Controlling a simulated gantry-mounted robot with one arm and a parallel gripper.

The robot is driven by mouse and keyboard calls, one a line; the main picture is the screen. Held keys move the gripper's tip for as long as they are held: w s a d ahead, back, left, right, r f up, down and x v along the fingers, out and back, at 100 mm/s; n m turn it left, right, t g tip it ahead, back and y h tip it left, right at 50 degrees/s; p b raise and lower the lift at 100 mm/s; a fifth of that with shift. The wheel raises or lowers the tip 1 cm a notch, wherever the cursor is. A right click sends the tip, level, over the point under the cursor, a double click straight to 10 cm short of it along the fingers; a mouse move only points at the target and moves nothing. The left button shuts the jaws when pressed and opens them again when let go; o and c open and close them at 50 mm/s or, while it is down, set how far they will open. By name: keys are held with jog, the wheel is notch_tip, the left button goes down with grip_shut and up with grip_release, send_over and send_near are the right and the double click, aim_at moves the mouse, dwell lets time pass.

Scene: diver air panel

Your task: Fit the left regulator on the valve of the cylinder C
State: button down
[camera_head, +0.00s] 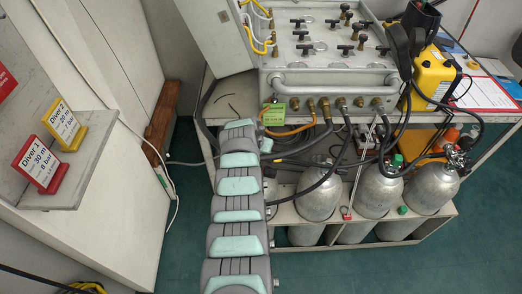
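Three grey cylinders stand in a rack under the panel: a left one (318,200), a middle one (378,192) and a right one (432,190). I cannot read any letter on them, so I cannot tell which is C. A silvery valve or regulator fitting (457,157) shows at the top of the right cylinder. A green cap (397,160) shows near the top of the middle cylinder. Black hoses cross in front of the cylinder tops, and I cannot make out the left regulator. My segmented arm reaches up the middle of the picture; my gripper is not visible.
The air panel (335,62) with knobs and a front bar sits above the rack. A yellow device (433,75) stands right of it. A small red item (346,212) and a green cap (403,210) are on the rack's front edge. Green floor lies open at lower right.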

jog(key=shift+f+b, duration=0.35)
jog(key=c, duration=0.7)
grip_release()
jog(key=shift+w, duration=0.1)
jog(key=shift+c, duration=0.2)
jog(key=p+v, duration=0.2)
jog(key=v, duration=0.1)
jog(key=shift+p, duration=0.35)
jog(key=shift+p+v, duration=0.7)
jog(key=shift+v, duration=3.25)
